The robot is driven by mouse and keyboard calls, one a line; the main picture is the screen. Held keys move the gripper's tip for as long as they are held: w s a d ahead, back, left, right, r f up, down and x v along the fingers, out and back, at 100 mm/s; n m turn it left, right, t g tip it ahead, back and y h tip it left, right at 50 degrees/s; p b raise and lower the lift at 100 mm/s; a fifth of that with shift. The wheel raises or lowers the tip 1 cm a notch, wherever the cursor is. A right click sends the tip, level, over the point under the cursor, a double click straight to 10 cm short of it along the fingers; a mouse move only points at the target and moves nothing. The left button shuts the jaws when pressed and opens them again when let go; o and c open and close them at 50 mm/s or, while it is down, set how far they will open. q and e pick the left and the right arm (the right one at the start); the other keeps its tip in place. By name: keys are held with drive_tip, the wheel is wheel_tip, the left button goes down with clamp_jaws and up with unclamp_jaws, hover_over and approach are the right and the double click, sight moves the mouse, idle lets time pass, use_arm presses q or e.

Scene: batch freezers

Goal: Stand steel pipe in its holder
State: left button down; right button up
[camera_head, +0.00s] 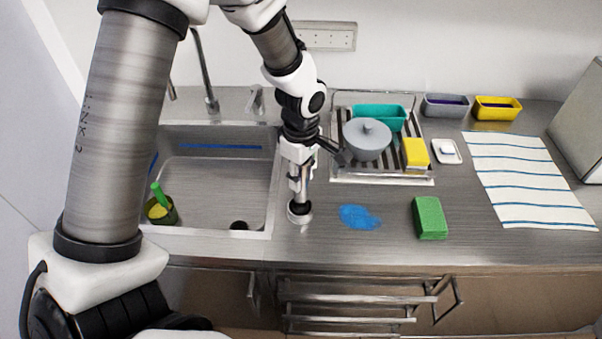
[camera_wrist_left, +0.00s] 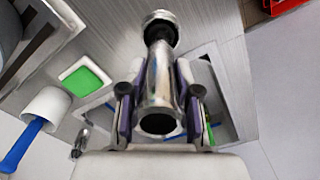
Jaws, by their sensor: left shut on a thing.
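My left gripper (camera_head: 300,178) points down at the counter, just right of the sink. It is shut around the steel pipe (camera_wrist_left: 160,88), a shiny tube between both fingers in the wrist view, its open dark end facing the camera. My right gripper is not in view.
A blue spill (camera_head: 359,217) and green sponge (camera_head: 430,218) lie right. The striped towel (camera_head: 525,180) is farther right.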

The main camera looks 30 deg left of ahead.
use_arm(q)
drive_tip(key=shift+f, duration=0.35)
drive_tip(key=c, duration=1.1)
unclamp_jaws()
wheel_tip(320, 180, up, 11)
drive_tip(key=p, duration=0.8)
drive_tip(key=shift+r+p, duration=0.1)
drive_tip(key=shift+p, duration=0.2)
drive_tip(key=shift+s, duration=0.1)
